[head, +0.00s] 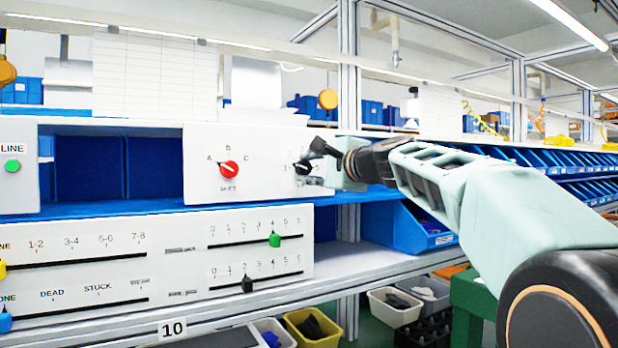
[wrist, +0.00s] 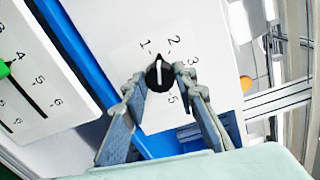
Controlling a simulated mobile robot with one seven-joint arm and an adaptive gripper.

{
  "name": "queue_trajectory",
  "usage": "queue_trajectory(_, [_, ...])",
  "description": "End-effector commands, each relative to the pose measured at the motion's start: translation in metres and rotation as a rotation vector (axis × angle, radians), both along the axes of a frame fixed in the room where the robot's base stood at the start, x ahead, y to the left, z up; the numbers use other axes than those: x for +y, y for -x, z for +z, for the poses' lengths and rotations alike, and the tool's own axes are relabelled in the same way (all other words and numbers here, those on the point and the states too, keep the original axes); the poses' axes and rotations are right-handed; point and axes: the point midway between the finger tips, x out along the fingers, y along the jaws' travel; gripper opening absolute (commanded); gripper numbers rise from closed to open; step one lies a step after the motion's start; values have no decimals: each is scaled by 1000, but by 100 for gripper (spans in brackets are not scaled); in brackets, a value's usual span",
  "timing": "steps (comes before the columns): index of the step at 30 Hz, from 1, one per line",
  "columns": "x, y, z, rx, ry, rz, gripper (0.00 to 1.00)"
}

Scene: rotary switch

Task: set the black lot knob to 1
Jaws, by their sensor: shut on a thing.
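The black lot knob (wrist: 158,75) is on a white panel. In the wrist view its white pointer line points up, between the printed 1 and 2. The marks 3 and 5 show at the right and below. My gripper (wrist: 159,76) has one finger on each side of the knob and is shut on it. In the head view the knob (head: 303,168) is at the panel's right end, beside my gripper (head: 314,168), and its pointer is too small to read there.
A red knob (head: 229,169) with marks A, B and C is on the same panel, to the left. A lower panel (head: 180,250) carries sliders with green (head: 274,240) and black (head: 247,284) handles. Blue bins (head: 422,228) stand at the right, below my arm.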

Motion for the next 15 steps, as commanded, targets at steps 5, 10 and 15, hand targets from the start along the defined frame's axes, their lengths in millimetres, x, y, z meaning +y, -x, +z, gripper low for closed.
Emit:
queue_trajectory(5, [0, 0, -3, -81, 119, -1, 2])
queue_trajectory(10, [0, 0, -2, -141, 208, 0, 2])
queue_trajectory(15, [1, 0, -1, -182, 269, 0, 2])
